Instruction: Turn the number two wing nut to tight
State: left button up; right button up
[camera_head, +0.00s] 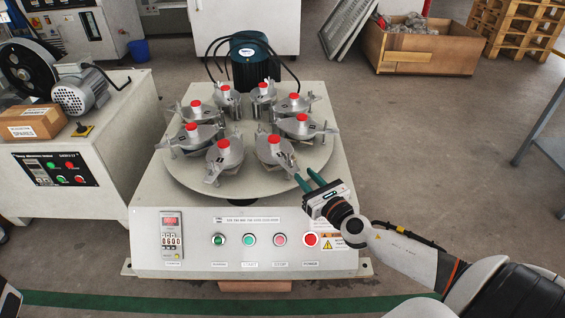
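Several round metal clamps with red caps stand in a ring on the round grey plate (240,178) of the test machine. Each has a wing nut on its outer side; no number is legible. The front right clamp (276,156) has its arm pointing toward my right gripper (303,174). That gripper has two green fingers, spread apart with a gap between them, at the plate's front right edge. The fingertips are close to the end of that clamp; I cannot tell whether they touch its wing nut. My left gripper is not in view.
The machine's front panel (190,257) carries a display and several buttons below my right gripper. A dark motor (250,60) with cables stands behind the plate. A grey cabinet (118,135) is on the left. The floor on the right is mostly clear.

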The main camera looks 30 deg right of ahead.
aim_at(292, 162)
jog(key=w+b, duration=0.1)
jog(key=w, duration=0.9)
jog(key=shift+w+d+b, duration=0.15)
jog(key=shift+b, duration=0.15)
grip_shut()
